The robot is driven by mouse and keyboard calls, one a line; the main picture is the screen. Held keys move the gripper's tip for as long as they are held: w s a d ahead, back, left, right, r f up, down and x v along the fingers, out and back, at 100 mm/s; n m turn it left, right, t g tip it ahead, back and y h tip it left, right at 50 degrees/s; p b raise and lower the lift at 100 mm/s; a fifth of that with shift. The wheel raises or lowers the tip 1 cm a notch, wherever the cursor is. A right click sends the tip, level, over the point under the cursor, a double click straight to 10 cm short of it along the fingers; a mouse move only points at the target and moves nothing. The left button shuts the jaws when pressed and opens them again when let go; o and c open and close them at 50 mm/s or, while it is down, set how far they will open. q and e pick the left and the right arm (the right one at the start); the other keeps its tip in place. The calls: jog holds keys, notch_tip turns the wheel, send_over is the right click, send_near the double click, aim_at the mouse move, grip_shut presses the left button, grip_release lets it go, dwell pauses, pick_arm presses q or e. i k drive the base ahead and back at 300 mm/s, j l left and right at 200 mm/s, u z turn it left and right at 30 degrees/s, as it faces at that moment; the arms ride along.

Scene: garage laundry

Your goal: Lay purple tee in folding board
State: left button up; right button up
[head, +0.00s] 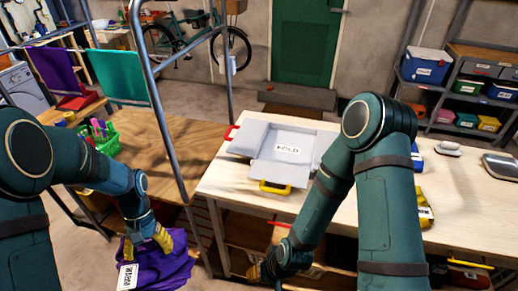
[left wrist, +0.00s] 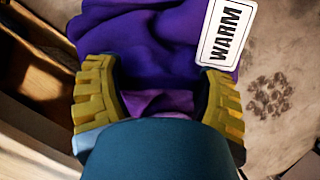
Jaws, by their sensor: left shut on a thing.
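My left gripper (head: 160,238) is low on the left, in front of the wooden desk. It is shut on a bunched purple tee (head: 168,268) with a white "WARM" tag (head: 128,277). The left wrist view shows the purple cloth (left wrist: 140,42) between and beyond the yellow fingers (left wrist: 158,100), with the tag (left wrist: 219,34) hanging to the right. The grey folding board (head: 262,174) lies open on the pale workbench, marked "FOLD", with red and yellow handles. My right gripper (head: 262,272) is low before the bench's front; its fingers are too small and dark to judge.
A grey metal post frame (head: 168,120) stands between the desk and the workbench (head: 225,185). A green basket (head: 101,140) sits on the desk. Purple (head: 55,72) and teal (head: 120,77) cloths hang behind. Shelves with bins stand at right.

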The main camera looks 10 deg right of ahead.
aim_at(287, 150)
jog(key=i+j, duration=0.1)
jog(key=j, duration=0.3)
jog(key=i+j, duration=0.1)
jog(key=j, duration=0.3)
jog(key=j+z, duration=0.15)
jog(key=z, duration=1)
jog(key=i+j, duration=0.05)
